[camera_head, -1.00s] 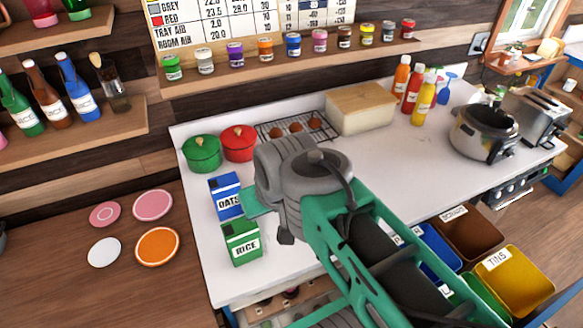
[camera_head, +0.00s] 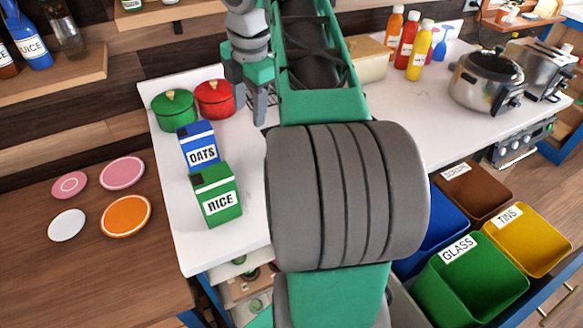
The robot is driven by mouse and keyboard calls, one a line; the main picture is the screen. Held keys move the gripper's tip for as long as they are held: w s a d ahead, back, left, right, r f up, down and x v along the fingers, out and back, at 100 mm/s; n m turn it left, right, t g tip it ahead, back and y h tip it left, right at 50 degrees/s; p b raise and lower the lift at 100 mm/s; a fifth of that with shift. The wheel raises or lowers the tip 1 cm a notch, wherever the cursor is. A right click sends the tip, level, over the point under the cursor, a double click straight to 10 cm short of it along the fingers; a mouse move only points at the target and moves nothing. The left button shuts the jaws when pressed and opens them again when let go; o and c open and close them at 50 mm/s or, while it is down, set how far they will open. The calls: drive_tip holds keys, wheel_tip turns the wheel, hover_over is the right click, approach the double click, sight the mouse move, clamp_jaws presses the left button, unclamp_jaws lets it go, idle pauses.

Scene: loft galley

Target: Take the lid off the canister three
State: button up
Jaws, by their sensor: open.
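No canister marked three can be made out. A green lidded pot (camera_head: 174,110) and a red lidded pot (camera_head: 214,99) stand at the counter's back left, each with a pale knob on its lid. I cannot tell whether either is a canister of the task. My gripper (camera_head: 250,106) points down just right of the red pot, with its fingers apart and nothing seen between them. My arm hides much of the counter's middle and the wall shelf behind.
Blue OATS (camera_head: 198,148) and green RICE (camera_head: 216,196) boxes stand on the counter (camera_head: 174,185) before the pots. A cream block (camera_head: 367,62), bottles (camera_head: 407,46) and a steel cooker (camera_head: 487,82) stand right. Labelled bins (camera_head: 470,280) stand at the front right.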

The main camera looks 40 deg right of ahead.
drive_tip(key=s+d+f+n+b, duration=0.1)
drive_tip(key=d, duration=0.2)
drive_tip(key=s+d+f+n+b, duration=0.1)
drive_tip(key=d+n, duration=0.1)
drive_tip(key=d, duration=0.1)
drive_tip(key=s+d+f+n+g+h, duration=0.1)
drive_tip(key=d+n, duration=0.1)
drive_tip(key=d, duration=0.2)
drive_tip(key=shift+d+f+b, duration=0.1)
drive_tip(key=shift+f+b, duration=0.15)
drive_tip(key=shift+b, duration=0.15)
drive_tip(key=shift+n, duration=0.3)
drive_tip(key=f+b, duration=0.6)
drive_tip(key=f, duration=0.1)
drive_tip(key=shift+w+d, duration=0.1)
drive_tip(key=shift+w, duration=0.1)
drive_tip(key=shift+r, duration=0.2)
drive_tip(key=shift+c, duration=0.3)
clamp_jaws()
